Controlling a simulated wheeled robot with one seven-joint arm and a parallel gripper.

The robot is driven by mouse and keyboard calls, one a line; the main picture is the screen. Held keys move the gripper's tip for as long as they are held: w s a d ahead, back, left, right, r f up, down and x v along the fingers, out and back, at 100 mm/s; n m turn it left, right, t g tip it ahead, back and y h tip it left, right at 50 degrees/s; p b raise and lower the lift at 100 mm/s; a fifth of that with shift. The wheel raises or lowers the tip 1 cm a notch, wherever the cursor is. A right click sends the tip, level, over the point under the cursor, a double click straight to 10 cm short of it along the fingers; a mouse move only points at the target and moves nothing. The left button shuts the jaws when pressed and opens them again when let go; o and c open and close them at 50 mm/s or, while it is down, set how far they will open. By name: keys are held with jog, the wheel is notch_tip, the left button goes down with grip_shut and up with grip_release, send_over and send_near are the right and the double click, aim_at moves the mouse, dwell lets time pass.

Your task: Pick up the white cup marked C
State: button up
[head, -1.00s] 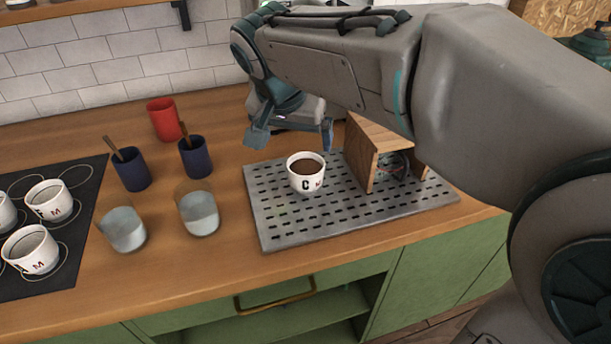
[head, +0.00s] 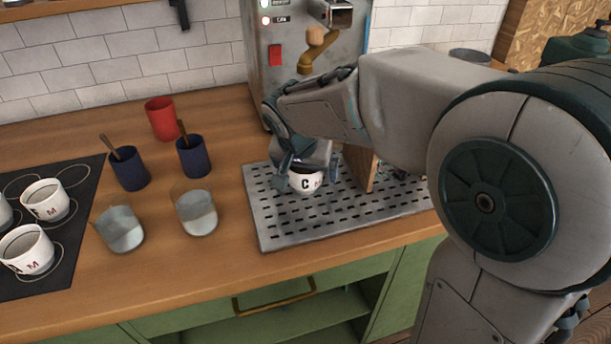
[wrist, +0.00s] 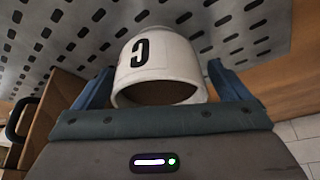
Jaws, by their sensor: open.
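The white cup marked C (head: 305,182) stands upright on the perforated metal tray (head: 290,228). My gripper (head: 307,178) is down at the cup and hides its rim and upper part in the head view. In the wrist view the cup (wrist: 160,62) sits between the two blue fingers of my gripper (wrist: 157,88), its C facing the camera. The fingers are open, one on each side of the cup. Small gaps show beside it, and I see no clear grip on it.
A wooden box (head: 357,167) stands on the tray just right of my gripper. A coffee machine (head: 290,60) stands behind. Left are two glasses (head: 197,213), two dark blue cups (head: 193,156), a red cup (head: 162,118) and a black mat (head: 75,255) with white cups.

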jog(key=c, duration=1.1)
jog(key=shift+c, duration=1.4)
jog(key=shift+r, duration=0.1)
